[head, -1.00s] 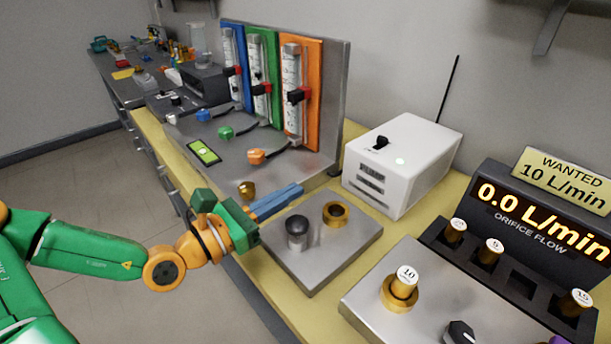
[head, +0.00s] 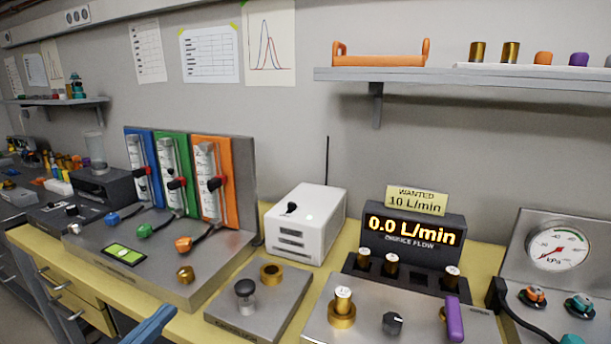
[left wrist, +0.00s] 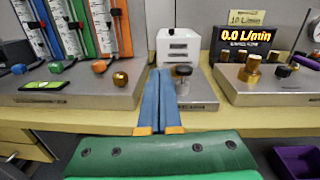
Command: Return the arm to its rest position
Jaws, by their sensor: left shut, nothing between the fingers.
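My left gripper (left wrist: 160,100) has blue fingers that are pressed together with nothing between them. In the head view only its blue fingers (head: 150,328) show, at the bottom edge left of the middle. In the left wrist view the fingers point toward the bench, in front of the small steel plate (left wrist: 203,98) with a dark knob. The rest of the left arm is outside the head view. My right gripper is in neither view.
The yellow bench (head: 190,325) carries a flowmeter panel (head: 247,180), a white box (head: 305,225), an orifice flow display (head: 412,230) reading 0.0 L/min, and a pressure gauge (head: 558,247). A wall shelf (head: 470,78) holds an orange tray. A purple bin (left wrist: 298,160) is low at right.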

